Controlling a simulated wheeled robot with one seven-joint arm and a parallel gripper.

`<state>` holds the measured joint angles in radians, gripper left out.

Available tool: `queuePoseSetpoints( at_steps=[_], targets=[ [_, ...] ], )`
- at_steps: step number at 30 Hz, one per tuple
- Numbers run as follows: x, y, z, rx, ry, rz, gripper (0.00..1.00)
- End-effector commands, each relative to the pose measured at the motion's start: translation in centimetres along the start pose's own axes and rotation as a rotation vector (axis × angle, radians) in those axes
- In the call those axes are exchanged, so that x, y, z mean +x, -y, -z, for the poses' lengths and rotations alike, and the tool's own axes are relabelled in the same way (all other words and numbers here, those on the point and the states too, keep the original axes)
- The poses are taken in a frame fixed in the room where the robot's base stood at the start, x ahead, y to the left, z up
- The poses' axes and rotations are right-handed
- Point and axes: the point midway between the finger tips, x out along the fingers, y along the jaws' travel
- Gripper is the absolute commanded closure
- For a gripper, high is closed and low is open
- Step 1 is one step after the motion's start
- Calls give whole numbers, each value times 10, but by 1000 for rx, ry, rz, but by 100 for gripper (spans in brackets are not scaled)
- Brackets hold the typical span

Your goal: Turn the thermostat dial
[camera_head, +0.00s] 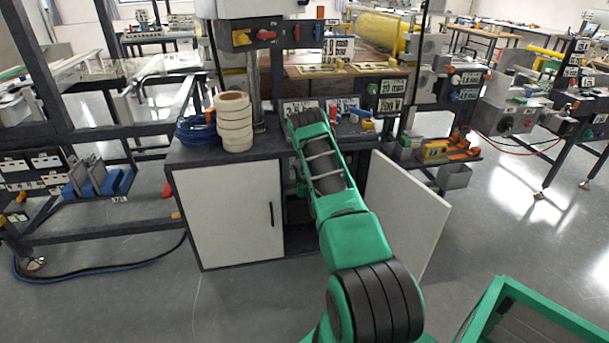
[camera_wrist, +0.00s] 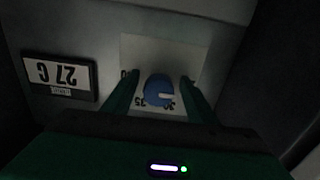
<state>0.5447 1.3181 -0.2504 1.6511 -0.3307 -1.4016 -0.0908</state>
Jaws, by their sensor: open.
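The thermostat dial (camera_wrist: 158,90) is a round blue knob with a lighter notch, in the wrist view. It sits on a pale scale plate (camera_wrist: 140,48) with printed numbers, 30 and 35 among them, seen upside down. My gripper (camera_wrist: 159,76) is open, with one green finger on each side of the dial. I cannot tell whether the fingers touch it. A display (camera_wrist: 60,74) reading 27 C, upside down, is left of the plate. In the head view my green arm reaches to the cabinet, and my gripper and the dial are hidden.
The cabinet (camera_head: 228,212) has a white left door shut and a white right door (camera_head: 405,210) standing open. Rolls of tape (camera_head: 233,135) and a coiled blue cable (camera_head: 197,130) lie on its top. Grey floor in front is mostly clear.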

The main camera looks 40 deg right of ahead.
Motion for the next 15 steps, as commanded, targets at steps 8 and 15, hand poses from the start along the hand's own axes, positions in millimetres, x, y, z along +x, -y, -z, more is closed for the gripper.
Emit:
queuePoseSetpoints(
  at_steps=[8,15],
  targets=[
    [-22,1,1,-1,0,1,48],
    [-67,2,-1,-2,3,1,48]
  ],
)
